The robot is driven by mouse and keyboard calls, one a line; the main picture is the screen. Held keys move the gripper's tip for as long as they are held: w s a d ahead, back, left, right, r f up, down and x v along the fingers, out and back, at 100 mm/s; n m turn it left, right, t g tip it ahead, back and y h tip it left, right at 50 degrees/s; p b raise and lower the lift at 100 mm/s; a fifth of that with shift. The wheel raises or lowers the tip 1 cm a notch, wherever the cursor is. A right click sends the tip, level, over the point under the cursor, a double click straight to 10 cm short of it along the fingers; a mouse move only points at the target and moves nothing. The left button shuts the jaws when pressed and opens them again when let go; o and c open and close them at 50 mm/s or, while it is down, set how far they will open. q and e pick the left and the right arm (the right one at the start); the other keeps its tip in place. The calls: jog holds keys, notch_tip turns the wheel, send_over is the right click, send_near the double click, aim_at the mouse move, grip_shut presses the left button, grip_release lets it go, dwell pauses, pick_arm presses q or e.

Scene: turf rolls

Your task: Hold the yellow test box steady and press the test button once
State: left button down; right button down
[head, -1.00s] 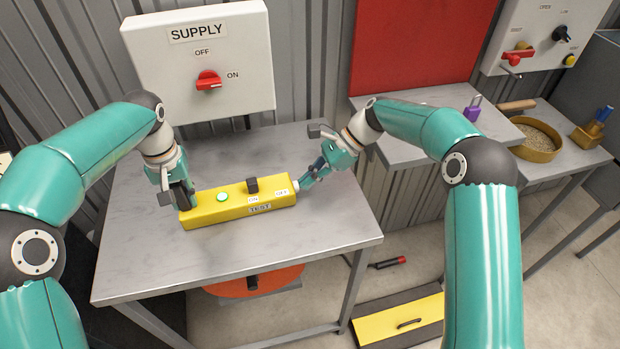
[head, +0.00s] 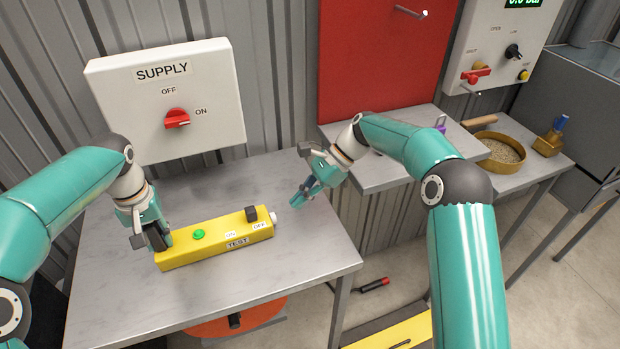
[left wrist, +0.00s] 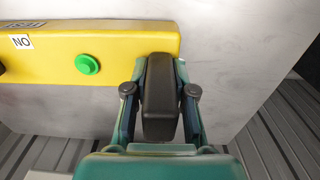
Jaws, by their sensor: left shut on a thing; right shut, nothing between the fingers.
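The yellow test box (head: 215,245) lies on the grey table, marked TEST, ON and OFF. My left gripper (head: 159,240) is shut on the box's left end; the left wrist view shows its fingers (left wrist: 160,100) at the yellow box (left wrist: 120,38). A green round disc (head: 199,234) is on the box top and also shows in the left wrist view (left wrist: 87,64). A black slider block (head: 250,214) stands beside the OFF label. A white button (head: 273,215) sticks out of the box's right end. My right gripper (head: 305,194) is shut and empty, apart from the button, up and to its right.
The SUPPLY panel (head: 168,100) stands behind the table (head: 300,255), its red knob (head: 177,118) towards ON. A second table (head: 400,150) on the right carries a purple padlock (head: 440,125) and a round sieve (head: 497,150). The table is clear in front of the box.

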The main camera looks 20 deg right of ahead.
pick_arm(q)
jog(key=shift+a, duration=0.2)
pick_arm(e)
jog(key=v, duration=0.7)
jog(key=shift+d, duration=0.2)
jog(key=shift+r, duration=0.1)
pick_arm(q)
jog(key=c, duration=0.9)
grip_release()
